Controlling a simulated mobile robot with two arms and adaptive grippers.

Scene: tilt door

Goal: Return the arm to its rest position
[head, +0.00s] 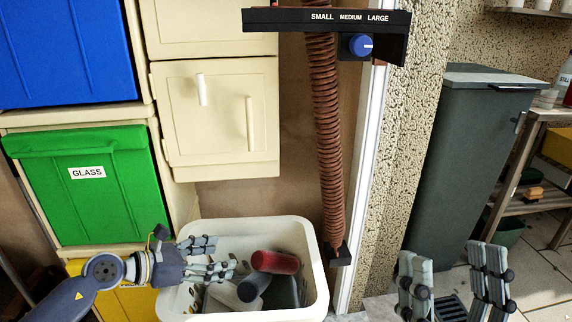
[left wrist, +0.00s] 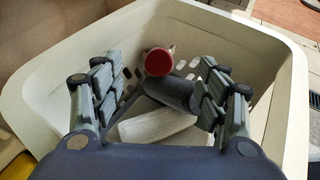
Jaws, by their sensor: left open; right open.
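My left gripper (head: 212,258) is open over the left part of a white bin (head: 318,275). In the left wrist view its two fingers (left wrist: 160,95) stand apart with nothing gripped between them. Below it in the bin lie a red cylinder (head: 275,262), a dark grey-blue cylinder (head: 254,286) and a white object (left wrist: 158,122). My right gripper (head: 455,280) is open and empty at the bottom right of the head view, in front of the tiled floor. The left arm reaches in from the lower left.
A cream cabinet door (head: 222,115) with a white handle is above the bin. A green GLASS bin (head: 85,185) and a blue bin (head: 62,50) stand left. A brown coiled hose (head: 325,130) hangs behind the white bin. A grey bin (head: 465,165) and shelf (head: 535,150) are right.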

